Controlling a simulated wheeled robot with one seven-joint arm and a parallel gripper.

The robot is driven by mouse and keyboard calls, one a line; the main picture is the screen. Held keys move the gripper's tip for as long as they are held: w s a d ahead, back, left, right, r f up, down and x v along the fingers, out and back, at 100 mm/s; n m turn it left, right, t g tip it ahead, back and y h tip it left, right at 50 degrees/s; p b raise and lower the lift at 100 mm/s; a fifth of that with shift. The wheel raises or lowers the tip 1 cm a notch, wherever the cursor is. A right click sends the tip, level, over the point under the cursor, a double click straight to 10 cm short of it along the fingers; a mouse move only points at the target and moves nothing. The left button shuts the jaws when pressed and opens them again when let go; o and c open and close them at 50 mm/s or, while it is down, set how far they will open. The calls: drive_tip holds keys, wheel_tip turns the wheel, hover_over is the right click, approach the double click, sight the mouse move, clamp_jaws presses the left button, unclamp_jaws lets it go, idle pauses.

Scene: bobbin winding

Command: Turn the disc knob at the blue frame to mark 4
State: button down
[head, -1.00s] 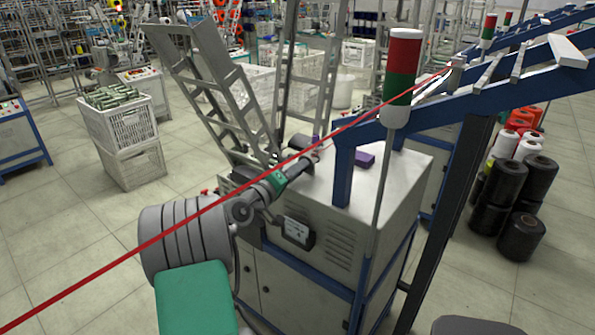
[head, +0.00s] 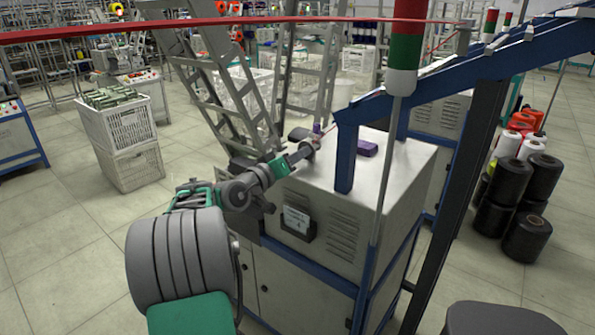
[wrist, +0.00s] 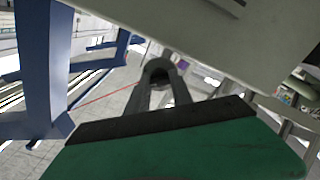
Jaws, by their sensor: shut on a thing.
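The blue frame (head: 345,155) stands on the light cabinet at the centre of the head view. Its blue bars also show at the left of the wrist view (wrist: 42,65). My gripper (head: 309,149) reaches over the cabinet top, just left of the frame's near post. In the wrist view my gripper's two dark fingers (wrist: 158,90) come together on a small dark round part, which I take to be the disc knob (wrist: 158,73). The fingers hide most of it. Its marks and pointer cannot be read in either view.
A red-and-green signal lamp (head: 406,45) stands in front. A grey ladder-like rack (head: 222,85) rises behind my arm. A red line (head: 200,27) crosses the top of the head view.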

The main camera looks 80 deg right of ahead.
drive_tip(key=m+b, duration=0.2)
drive_tip(key=b, duration=0.2)
drive_tip(key=m+b, duration=0.3)
drive_tip(key=b, duration=0.1)
drive_tip(key=shift+f, duration=0.4)
drive_tip(key=m+b, duration=0.2)
drive_tip(key=b, duration=0.1)
drive_tip(key=shift+w+r, duration=0.1)
drive_tip(key=shift+r, duration=0.15)
drive_tip(key=shift+r+m, duration=0.1)
drive_tip(key=shift+m, duration=0.2)
drive_tip(key=c, duration=1.1)
unclamp_jaws()
drive_tip(key=v, duration=0.7)
drive_tip(key=shift+w+a, duration=0.2)
drive_tip(key=shift+a, duration=0.15)
